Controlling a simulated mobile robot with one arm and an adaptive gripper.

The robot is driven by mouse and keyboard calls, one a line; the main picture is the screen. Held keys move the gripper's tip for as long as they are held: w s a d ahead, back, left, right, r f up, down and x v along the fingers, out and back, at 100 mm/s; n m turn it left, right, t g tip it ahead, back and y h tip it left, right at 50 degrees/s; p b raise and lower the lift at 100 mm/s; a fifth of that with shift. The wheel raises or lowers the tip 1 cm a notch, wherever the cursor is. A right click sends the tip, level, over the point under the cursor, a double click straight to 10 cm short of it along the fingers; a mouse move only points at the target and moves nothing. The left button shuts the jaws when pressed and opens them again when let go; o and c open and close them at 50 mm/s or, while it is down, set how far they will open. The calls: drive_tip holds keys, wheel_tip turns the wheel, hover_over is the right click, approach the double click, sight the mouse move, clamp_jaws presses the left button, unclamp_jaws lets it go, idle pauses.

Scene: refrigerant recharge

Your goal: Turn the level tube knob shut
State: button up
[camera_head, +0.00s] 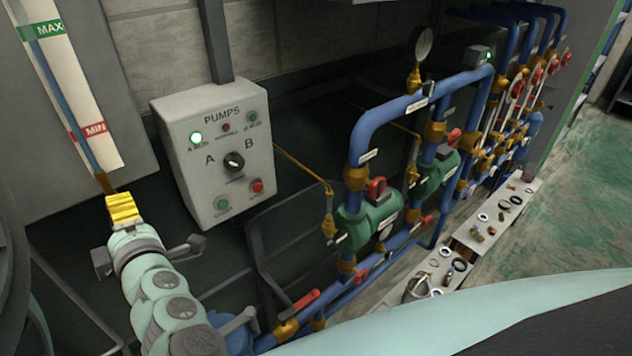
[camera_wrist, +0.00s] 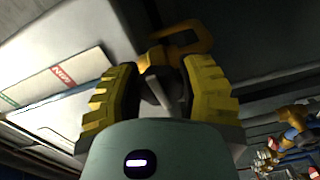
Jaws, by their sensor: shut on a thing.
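The level tube (camera_head: 62,95) is a blue line running down a white scale plate with a green MAX mark and a red MIN mark, at the upper left of the head view. A brass fitting (camera_head: 103,183) sits at its lower end. My gripper (camera_head: 124,207) has its yellow fingers just below that fitting. In the wrist view, my gripper (camera_wrist: 160,98) is shut on the level tube knob (camera_wrist: 158,84), a dark piece between the fingers. A brass-coloured loop (camera_wrist: 192,45) shows just beyond it. The fingers hide most of the knob, so its turn angle is unclear.
A grey PUMPS control box (camera_head: 215,150) stands right of my arm. Blue pipes (camera_head: 390,110) with green pumps (camera_head: 370,222) and red-handled valves fill the middle and right. White trays (camera_head: 490,225) with small parts lie along the floor at the right.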

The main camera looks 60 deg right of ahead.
drive_tip(key=shift+d+f, duration=0.1)
idle(0.3)
drive_tip(key=o, duration=1.2)
drive_tip(key=shift+v, duration=6)
drive_tip(key=shift+o, duration=0.3)
